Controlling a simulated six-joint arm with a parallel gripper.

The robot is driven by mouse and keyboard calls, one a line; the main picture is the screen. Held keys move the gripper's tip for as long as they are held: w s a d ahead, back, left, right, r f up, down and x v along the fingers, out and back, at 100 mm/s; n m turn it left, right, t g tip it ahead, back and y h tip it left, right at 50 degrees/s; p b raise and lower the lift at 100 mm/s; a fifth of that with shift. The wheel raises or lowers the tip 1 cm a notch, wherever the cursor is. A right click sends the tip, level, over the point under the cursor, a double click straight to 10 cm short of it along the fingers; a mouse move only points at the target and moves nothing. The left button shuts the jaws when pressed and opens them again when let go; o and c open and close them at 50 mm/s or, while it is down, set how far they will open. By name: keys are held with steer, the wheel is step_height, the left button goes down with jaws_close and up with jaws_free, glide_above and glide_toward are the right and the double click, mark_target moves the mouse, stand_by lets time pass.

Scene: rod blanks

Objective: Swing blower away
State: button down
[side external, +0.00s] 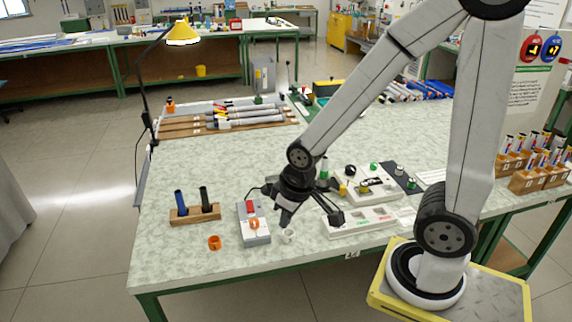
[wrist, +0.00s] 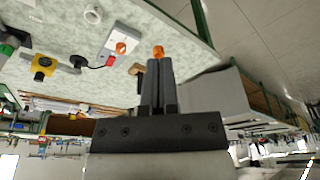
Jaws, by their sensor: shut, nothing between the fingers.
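My gripper (side external: 284,222) is low over the front of the bench in the side view, dark and partly hidden by its own wrist. In the wrist view its two fingers (wrist: 160,62) are together, with nothing between them. An orange ring (wrist: 158,51) appears just beyond the fingertips there; in the side view the orange ring (side external: 214,242) lies on the bench, apart from the gripper. A grey box (side external: 254,232) with a red part and an orange knob stands left of the gripper. I cannot pick out the blower with certainty in either view.
A white ring (side external: 289,236) lies near the gripper. A wooden block (side external: 195,214) holds a blue and a black rod. A white tray (side external: 360,222) lies to the right. Rods lie on a wooden rack (side external: 180,126) behind. The bench middle (side external: 220,165) is fairly clear.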

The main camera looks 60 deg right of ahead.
steer(key=c, duration=0.7)
jaws_free()
steer(key=shift+w+d, duration=0.1)
steer(key=shift+w, duration=0.05)
steer(key=o, duration=0.3)
steer(key=shift+w+d, duration=0.15)
steer(key=shift+w, duration=0.15)
steer(key=w+d+f, duration=0.2)
steer(key=w+d, duration=1.3)
steer(key=d, duration=0.3)
steer(key=d+f, duration=0.1)
steer(key=d, duration=0.6)
steer(key=d+f+t, duration=0.1)
steer(key=d+f, duration=0.1)
steer(key=d, duration=0.6)
steer(key=d+f+t, duration=0.1)
steer(key=d+f, duration=0.1)
steer(key=d, duration=0.5)
steer(key=shift+w+d+f, duration=0.1)
steer(key=shift+w+d, duration=0.1)
steer(key=shift+w, duration=0.1)
steer(key=shift+x, duration=3.9)
